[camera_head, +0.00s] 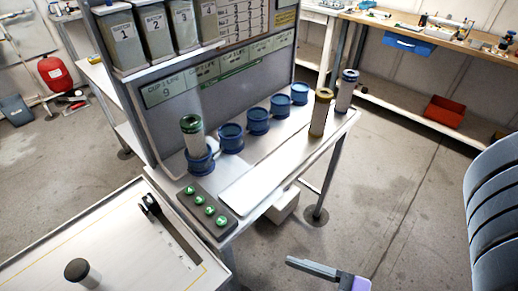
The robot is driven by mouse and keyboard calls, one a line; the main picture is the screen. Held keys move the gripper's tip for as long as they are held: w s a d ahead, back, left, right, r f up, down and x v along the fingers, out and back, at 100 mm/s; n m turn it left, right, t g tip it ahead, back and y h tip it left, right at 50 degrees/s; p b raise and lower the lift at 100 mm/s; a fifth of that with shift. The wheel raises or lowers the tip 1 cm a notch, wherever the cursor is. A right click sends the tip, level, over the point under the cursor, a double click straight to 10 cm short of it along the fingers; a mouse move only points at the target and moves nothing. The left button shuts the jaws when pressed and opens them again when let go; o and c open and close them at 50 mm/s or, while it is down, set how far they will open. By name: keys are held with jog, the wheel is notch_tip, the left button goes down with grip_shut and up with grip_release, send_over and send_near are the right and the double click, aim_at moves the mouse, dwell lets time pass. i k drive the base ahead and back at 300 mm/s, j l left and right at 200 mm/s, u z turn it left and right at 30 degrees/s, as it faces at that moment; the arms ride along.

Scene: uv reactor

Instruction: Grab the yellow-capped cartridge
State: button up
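The yellow-capped cartridge (319,118) stands upright near the right end of the metal bench. It has a pale body and a brass-yellow ring cap. A blue-capped cartridge (345,93) stands just behind it to the right. A green-capped cartridge (194,138) stands in the front blue ring holder. A dark grey bar with a pale purple block at the bottom edge looks like part of my gripper (315,268). It is well apart from the cartridge, nearer to me. Its finger gap does not show.
Several empty blue ring holders (258,121) line the bench (262,176). A panel with green buttons (207,210) is at its front. A white-topped surface (130,245) lies at lower left. A ribbed grey-blue form (495,195) fills the right edge. Floor between is clear.

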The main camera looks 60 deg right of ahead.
aim_at(323, 98)
jog(key=z, duration=1.5)
jog(key=k+j+z, duration=0.1)
jog(key=j, duration=0.15)
jog(key=k+j+z, duration=0.1)
jog(key=j, duration=0.2)
